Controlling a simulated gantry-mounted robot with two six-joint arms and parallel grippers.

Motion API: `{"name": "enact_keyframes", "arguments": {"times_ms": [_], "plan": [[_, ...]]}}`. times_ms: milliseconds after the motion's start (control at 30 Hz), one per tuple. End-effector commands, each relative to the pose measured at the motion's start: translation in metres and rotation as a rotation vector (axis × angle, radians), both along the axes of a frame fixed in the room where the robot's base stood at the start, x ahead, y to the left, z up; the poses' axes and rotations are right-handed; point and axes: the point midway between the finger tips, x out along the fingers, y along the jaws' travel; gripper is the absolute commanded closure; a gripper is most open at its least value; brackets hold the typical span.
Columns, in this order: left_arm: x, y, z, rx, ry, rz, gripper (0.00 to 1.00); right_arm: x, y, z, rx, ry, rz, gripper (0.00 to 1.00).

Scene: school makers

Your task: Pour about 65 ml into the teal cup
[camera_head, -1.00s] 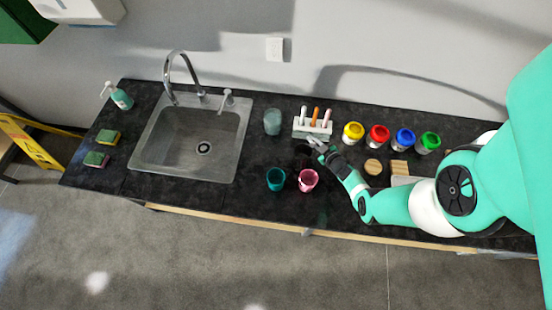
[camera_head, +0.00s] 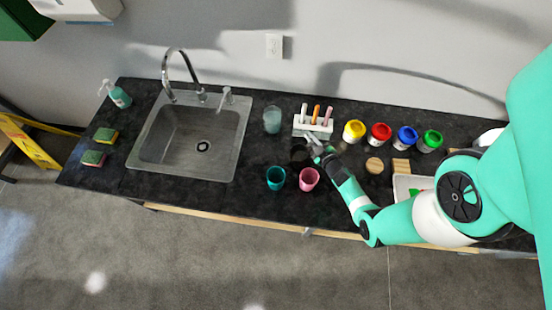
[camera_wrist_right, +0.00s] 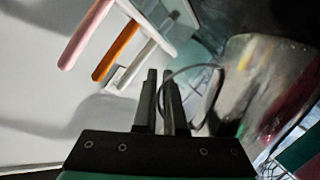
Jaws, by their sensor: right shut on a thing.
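The teal cup (camera_head: 275,178) stands upright near the counter's front in the head view, left of a pink cup (camera_head: 309,179). What is inside it is hard to make out. My right gripper (camera_head: 314,146) is behind the two cups, in front of the marker rack. Its jaws (camera_wrist_right: 167,88) are shut at the thin curved handle of a shiny jug-like vessel (camera_wrist_right: 265,90) in the right wrist view. In the head view this vessel (camera_head: 300,154) is a small dark shape behind the teal cup, apart from it. Its fill level cannot be told. My left gripper is out of view.
A clear glass (camera_head: 272,120) stands behind the teal cup. The marker rack (camera_head: 312,128) is close behind my gripper. Several paint jars (camera_head: 380,134) line the back right. A white tray (camera_head: 402,187) is partly behind my arm. The sink (camera_head: 190,142) is left.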

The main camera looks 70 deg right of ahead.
Motion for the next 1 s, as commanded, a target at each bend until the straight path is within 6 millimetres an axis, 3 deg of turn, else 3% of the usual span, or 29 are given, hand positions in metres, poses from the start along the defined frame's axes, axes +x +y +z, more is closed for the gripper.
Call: {"name": "enact_keyframes", "arguments": {"times_ms": [633,933,967,1000], "plan": [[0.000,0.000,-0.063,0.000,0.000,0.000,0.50,0.017,0.025,0.027,-0.224,0.142,0.015,1.00],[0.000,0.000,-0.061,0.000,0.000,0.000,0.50,0.028,0.041,0.083,-0.351,0.228,0.025,1.00],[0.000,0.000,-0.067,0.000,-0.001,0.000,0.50,0.029,0.042,0.084,-0.371,0.239,0.021,1.00],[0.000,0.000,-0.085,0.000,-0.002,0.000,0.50,0.032,0.045,0.073,-0.400,0.263,0.026,1.00]]}}
